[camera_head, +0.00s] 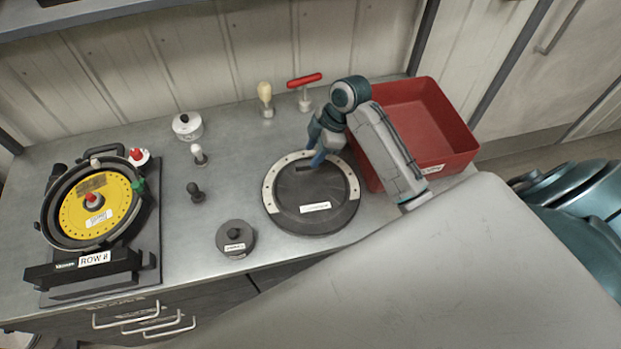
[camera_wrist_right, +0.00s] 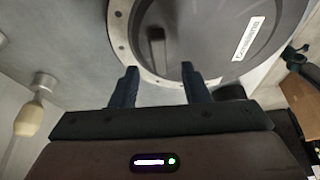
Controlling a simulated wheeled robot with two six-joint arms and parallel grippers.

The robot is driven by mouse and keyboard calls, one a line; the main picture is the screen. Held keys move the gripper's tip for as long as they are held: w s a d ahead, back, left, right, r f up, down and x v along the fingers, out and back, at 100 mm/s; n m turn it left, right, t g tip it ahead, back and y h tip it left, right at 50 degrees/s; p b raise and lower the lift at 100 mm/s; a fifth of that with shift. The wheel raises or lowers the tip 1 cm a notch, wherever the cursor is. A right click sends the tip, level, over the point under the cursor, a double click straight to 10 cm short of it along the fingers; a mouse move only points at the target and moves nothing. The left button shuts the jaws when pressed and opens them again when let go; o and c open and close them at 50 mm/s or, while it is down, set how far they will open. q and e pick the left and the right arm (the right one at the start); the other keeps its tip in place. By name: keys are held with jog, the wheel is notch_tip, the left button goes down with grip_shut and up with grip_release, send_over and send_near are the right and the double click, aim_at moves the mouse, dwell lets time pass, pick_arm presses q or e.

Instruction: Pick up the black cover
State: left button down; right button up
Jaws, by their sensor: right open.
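The black cover (camera_head: 318,212) is a large round dark disc with a white label, lying flat on the metal bench, with a pale, holed ring around much of its edge. My right gripper (camera_head: 317,158) is over its far edge, fingers pointing down. In the right wrist view, the cover (camera_wrist_right: 210,35) fills the top middle, with a dark raised bar on it. The two fingers there (camera_wrist_right: 159,70) are apart, with nothing gripped, and reach toward the pale rim. I cannot tell whether they touch it. My left gripper is not in view.
A red bin (camera_head: 425,110) stands right of the cover, behind my right arm. A smaller dark knobbed lid (camera_head: 236,243) lies to the left, with small knobs beyond it. A yellow-disc seed meter (camera_head: 95,210) sits far left. A red-handled tool (camera_head: 304,81) stands behind.

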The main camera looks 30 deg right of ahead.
aim_at(307, 163)
jog(key=p+x, duration=0.1)
jog(key=x, duration=0.2)
jog(key=shift+a+p, duration=0.1)
jog(key=shift+p, duration=0.25)
jog(key=shift+a+f, duration=0.1)
jog(key=shift+f, duration=0.35)
jog(key=shift+c, duration=0.6)
grip_shut()
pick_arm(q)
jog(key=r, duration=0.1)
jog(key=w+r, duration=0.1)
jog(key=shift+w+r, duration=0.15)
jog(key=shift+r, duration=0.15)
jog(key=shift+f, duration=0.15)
